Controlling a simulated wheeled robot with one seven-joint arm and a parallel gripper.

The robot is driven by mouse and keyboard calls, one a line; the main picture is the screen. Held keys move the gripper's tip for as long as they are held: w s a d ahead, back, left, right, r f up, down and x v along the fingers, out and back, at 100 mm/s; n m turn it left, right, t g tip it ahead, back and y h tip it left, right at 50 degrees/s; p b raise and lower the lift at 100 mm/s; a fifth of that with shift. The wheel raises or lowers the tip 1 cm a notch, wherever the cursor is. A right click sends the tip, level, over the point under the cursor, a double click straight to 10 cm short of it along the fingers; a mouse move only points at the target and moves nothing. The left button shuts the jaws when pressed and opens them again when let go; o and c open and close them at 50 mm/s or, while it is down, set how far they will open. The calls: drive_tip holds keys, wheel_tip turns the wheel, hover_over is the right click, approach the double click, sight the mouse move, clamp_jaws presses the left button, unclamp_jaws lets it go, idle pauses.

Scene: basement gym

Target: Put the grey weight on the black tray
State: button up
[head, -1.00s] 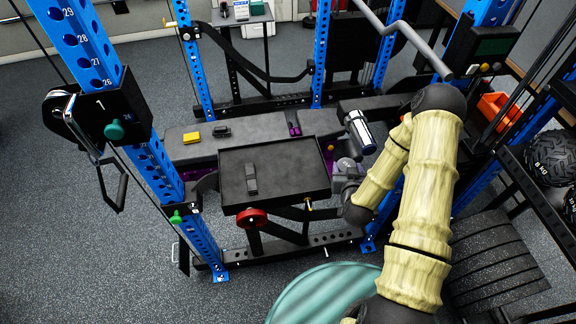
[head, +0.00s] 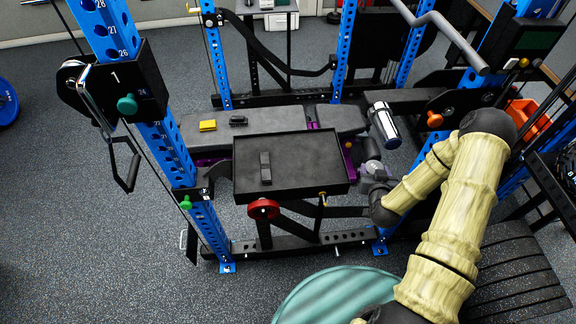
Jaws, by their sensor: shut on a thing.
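The black tray (head: 315,150) is a shallow rectangle in the middle of the head view, in front of the bench. A small dark, narrow object (head: 265,168) lies on its left half. My gripper (head: 372,158) is just off the tray's right edge. It is shut on a small grey thing, the grey weight (head: 371,148), of which only a little shows. The fingers and the weight's full shape are hard to make out at this size.
A silver cylinder (head: 384,126) stands behind my gripper by the bench (head: 265,122). A yellow block (head: 208,125) and a black item (head: 238,121) lie on the bench. Blue rack posts (head: 172,150) flank it. A teal round surface (head: 335,296) is in front.

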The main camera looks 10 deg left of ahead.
sight(370, 162)
drive_tip(key=w+d+f+n+g+y+b, duration=0.1)
drive_tip(key=w+f+n+y+b, duration=0.25)
drive_tip(key=f+b, duration=0.5)
drive_tip(key=w+d+f+n+g+y+b, duration=0.1)
drive_tip(key=w+d+f+n+y+b, duration=0.25)
drive_tip(key=b, duration=0.75)
drive_tip(key=s+a+r+n+g+y+b, duration=0.1)
drive_tip(key=a+r+n+g+y+b, duration=0.1)
drive_tip(key=r+n+g+b, duration=0.1)
drive_tip(key=s+a+r+n+g+y+b, duration=0.1)
drive_tip(key=a+r+n+g+y+b, duration=0.1)
drive_tip(key=r+b, duration=0.3)
drive_tip(key=s+a+r+n+g+y+b, duration=0.1)
drive_tip(key=r+n+g+b, duration=0.3)
drive_tip(key=b, duration=0.5)
drive_tip(key=shift+a+g+y, duration=0.3)
drive_tip(key=shift+a+y, duration=0.2)
drive_tip(key=shift+s+r+n+g, duration=0.25)
drive_tip(key=shift+r+n+g, duration=0.05)
drive_tip(key=shift+r, duration=0.25)
